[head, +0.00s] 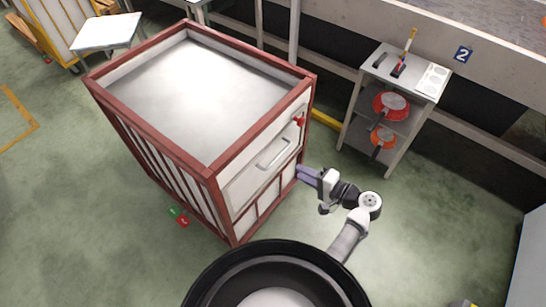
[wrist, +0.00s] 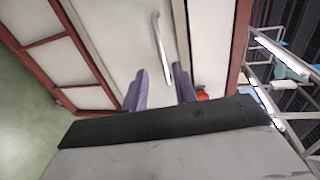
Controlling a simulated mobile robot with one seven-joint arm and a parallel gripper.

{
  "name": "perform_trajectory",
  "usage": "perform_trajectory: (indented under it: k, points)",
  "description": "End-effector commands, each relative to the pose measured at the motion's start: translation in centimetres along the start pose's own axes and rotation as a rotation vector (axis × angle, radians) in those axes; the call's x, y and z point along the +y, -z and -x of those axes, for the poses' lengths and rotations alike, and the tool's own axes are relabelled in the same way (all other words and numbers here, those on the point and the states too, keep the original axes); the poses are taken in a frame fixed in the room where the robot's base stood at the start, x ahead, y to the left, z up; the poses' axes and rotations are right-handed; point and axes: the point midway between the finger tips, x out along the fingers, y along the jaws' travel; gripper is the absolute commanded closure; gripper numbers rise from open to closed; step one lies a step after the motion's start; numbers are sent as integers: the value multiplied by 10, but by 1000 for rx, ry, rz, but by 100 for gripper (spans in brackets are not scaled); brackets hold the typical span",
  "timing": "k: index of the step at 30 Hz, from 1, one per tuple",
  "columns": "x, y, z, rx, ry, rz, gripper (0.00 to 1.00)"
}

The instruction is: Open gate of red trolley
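The red trolley (head: 211,175) stands at the left of centre in the head view, a red-framed box with white panels and a grey top surface. Its gate (head: 262,165) faces right and looks shut, with a silver bar handle (head: 273,153) and a red latch (head: 299,119) near the upper right corner. My gripper (head: 303,174) is just right of the gate, below the latch. In the wrist view its two purple fingers (wrist: 160,88) are apart with nothing between them. The handle (wrist: 161,50) is ahead of them, and the red latch (wrist: 203,95) is partly hidden beside the right finger.
A grey shelf stand (head: 405,72) with red pans (head: 390,104) stands at the upper right. A conveyor structure (head: 330,25) runs along the back. A red and green marker (head: 179,217) lies by the trolley. Green floor is free at right.

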Motion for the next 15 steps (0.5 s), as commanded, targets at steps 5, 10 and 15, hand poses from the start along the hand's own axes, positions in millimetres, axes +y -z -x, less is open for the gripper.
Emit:
perform_trajectory:
  k: [5,10,15]
  points:
    - [-2,-1,-39,-5,-1,-1,72]
    - [-3,0,-74,-4,-2,0,72]
    - [-2,0,-101,-3,-2,1,72]
